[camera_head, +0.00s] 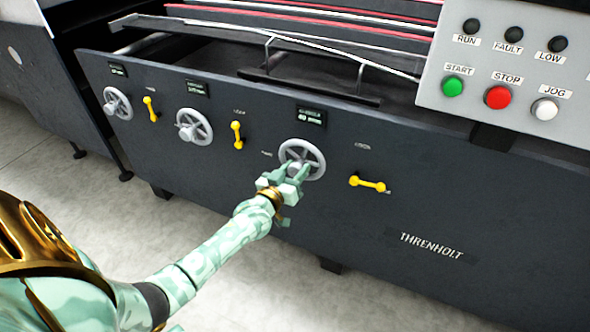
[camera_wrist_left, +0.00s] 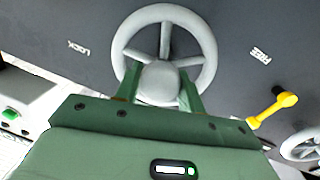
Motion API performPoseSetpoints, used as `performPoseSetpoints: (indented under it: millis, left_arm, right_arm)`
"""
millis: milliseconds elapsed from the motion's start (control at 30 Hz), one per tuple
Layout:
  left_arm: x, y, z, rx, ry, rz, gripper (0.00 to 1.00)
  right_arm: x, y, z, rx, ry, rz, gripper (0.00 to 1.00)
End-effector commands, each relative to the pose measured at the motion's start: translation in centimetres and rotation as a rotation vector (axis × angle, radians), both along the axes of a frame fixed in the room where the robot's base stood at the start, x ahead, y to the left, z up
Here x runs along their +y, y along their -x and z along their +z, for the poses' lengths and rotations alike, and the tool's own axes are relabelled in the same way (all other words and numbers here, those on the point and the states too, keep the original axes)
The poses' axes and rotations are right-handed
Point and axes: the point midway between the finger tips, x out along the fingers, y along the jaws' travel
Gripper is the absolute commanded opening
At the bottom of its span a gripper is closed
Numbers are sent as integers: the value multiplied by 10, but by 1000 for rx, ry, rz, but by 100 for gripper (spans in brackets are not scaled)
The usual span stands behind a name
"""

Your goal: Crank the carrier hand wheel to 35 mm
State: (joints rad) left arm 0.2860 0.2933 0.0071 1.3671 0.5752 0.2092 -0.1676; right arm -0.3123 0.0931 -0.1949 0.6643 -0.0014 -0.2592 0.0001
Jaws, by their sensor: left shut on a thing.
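Three grey spoked hand wheels sit on the dark front panel; their small labels are too small to read, so I cannot tell by name which is the carrier's. My left gripper (camera_head: 290,175) is at the rightmost hand wheel (camera_head: 318,155), shut on its round grey hub. In the left wrist view, the fingers of the left gripper (camera_wrist_left: 160,88) stand on either side of the hub (camera_wrist_left: 158,80), inside the wheel's rim (camera_wrist_left: 207,45). A small display (camera_head: 311,116) sits above this wheel; its digits are unreadable. My right gripper is not in view.
A yellow lever (camera_head: 367,184) lies near-horizontal right of the held wheel. Another yellow lever (camera_head: 237,135) and the middle wheel (camera_head: 194,126) are to its left, with the leftmost wheel (camera_head: 117,103) beyond. A button panel (camera_head: 520,75) overhangs at upper right. Open floor lies in front.

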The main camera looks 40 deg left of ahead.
Motion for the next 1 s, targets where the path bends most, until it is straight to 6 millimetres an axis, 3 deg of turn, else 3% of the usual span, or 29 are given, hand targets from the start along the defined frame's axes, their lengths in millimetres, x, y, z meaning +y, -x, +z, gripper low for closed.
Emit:
performPoseSetpoints:
  millis: [500, 1000]
  left_arm:
    - [-1, 0, -1, -75, 320, -3, 0]
    - [-1, 0, -2, -143, 614, -3, 0]
  right_arm:
    - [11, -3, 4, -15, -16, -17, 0]
    - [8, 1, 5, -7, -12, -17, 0]
